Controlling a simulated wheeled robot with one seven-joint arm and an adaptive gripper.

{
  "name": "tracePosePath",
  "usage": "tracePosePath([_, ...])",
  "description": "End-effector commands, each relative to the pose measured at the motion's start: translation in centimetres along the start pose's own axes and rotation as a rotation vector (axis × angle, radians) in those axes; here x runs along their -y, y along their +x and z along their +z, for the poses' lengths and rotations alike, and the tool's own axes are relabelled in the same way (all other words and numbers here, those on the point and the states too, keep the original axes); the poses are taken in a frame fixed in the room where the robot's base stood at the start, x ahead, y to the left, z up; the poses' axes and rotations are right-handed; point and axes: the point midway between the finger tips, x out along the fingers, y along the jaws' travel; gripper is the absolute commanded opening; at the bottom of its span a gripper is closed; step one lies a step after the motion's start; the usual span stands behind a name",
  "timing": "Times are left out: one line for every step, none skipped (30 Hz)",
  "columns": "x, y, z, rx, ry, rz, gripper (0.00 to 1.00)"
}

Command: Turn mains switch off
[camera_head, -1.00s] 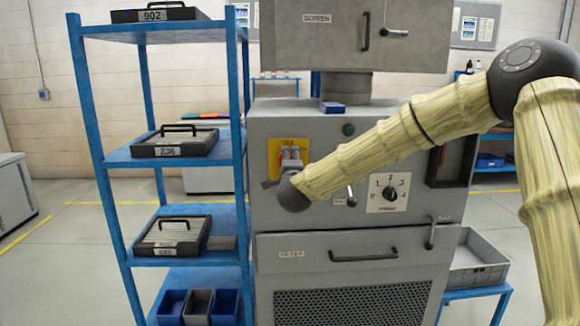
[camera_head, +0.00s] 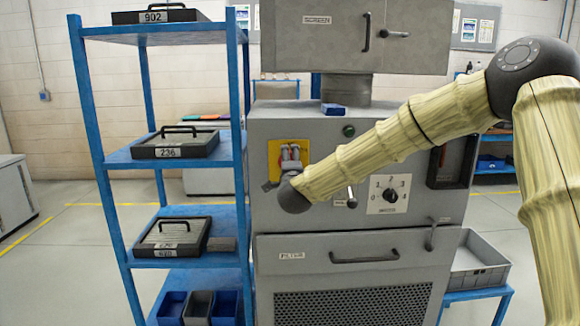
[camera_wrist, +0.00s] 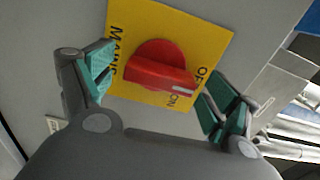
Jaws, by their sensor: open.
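The mains switch is a red rotary knob (camera_wrist: 160,68) on a yellow plate (camera_wrist: 212,38) lettered MAINS, OFF and ON. The white mark on the knob's lower right end points at ON. My gripper (camera_wrist: 157,88) is open, with one teal-padded finger on each side of the knob. A gap shows between each finger and the knob in the wrist view. In the head view, the yellow plate (camera_head: 273,153) is on the upper left of the grey machine's front, and my gripper (camera_head: 290,158) is in front of it, hiding the knob.
The grey machine (camera_head: 410,130) also bears a numbered selector dial (camera_head: 389,196), a lever (camera_head: 351,198) and a filter drawer (camera_head: 345,256) with a handle. A blue shelf rack (camera_head: 245,110) with labelled trays stands close on the left. A grey crate (camera_head: 480,262) stands at the right.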

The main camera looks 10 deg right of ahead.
Motion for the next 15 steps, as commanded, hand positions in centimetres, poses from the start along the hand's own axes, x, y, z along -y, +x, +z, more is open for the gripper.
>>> tracePosePath([0.0,0.0,0.0,0.000,0.000,0.000,0.88])
tracePosePath([0.0,0.0,0.0,0.000,0.000,0.000,0.88])
tracePosePath([0.0,0.0,0.0,0.000,0.000,0.000,0.88])
tracePosePath([0.0,-0.1,0.0,0.000,0.001,0.000,0.88])
tracePosePath([0.0,-0.1,0.0,0.000,0.001,0.000,0.88])
tracePosePath([0.0,-0.3,0.0,0.000,0.001,0.000,0.88])
tracePosePath([0.1,-0.5,0.0,0.000,0.001,0.000,0.88])
tracePosePath([0.1,-0.7,0.0,0.000,0.001,0.000,0.88])
tracePosePath([0.1,-1.1,0.0,0.000,0.001,0.000,0.88])
tracePosePath([0.1,-1.5,0.0,0.001,0.001,0.000,0.88])
tracePosePath([0.1,-1.9,0.0,0.000,0.001,0.000,0.88])
tracePosePath([0.1,-2.5,0.0,0.001,0.001,0.000,0.88])
tracePosePath([0.0,-3.1,0.0,0.002,0.001,0.001,0.88])
tracePosePath([0.1,-3.6,0.0,0.001,0.001,0.000,0.88])
tracePosePath([0.1,-4.4,0.1,0.002,0.001,0.000,0.88])
